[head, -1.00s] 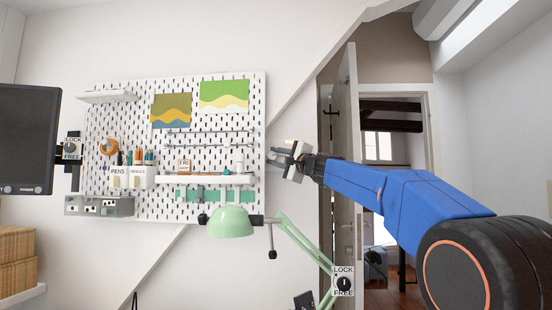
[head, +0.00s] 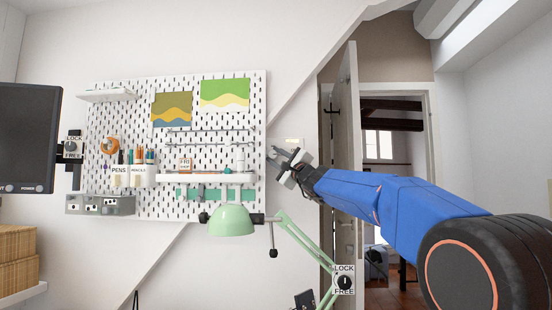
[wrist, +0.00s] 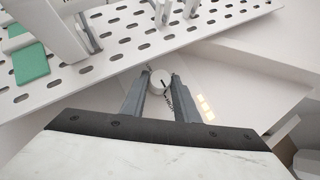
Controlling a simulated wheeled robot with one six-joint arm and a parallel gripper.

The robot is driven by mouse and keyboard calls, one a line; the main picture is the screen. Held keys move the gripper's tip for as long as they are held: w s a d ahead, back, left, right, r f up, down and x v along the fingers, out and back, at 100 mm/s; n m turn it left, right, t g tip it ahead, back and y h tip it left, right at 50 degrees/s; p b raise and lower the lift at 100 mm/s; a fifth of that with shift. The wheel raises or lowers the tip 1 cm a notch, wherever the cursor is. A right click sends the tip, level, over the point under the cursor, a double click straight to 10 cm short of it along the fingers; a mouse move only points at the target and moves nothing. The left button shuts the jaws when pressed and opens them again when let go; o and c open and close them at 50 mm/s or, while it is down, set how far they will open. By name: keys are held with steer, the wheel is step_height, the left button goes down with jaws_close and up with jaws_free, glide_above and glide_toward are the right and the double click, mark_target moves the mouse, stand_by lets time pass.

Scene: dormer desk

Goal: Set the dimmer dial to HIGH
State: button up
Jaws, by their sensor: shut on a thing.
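The dimmer dial is a small white round knob (wrist: 160,79) in the wrist view, with a short dark mark on its face. My gripper (wrist: 160,88) has one grey finger on each side of it and is shut on it. In the head view my gripper (head: 281,164) is at the wall just right of the pegboard, its fingers tilted. There the dial is hidden behind the fingers. A pale wall plate (head: 292,142) shows partly above the gripper.
A white pegboard (head: 222,126) with shelves and cups is close on the left. A green lamp (head: 232,221) and its arm are below, with a LOCK/FREE knob (head: 344,283). A monitor (head: 27,138) stands far left. An open door (head: 346,150) is to the right.

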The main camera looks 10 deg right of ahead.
steer(key=o, duration=1.1)
steer(key=shift+c, duration=0.2)
steer(key=shift+s, duration=0.1)
steer(key=v, duration=1.7)
steer(key=shift+s, duration=0.2)
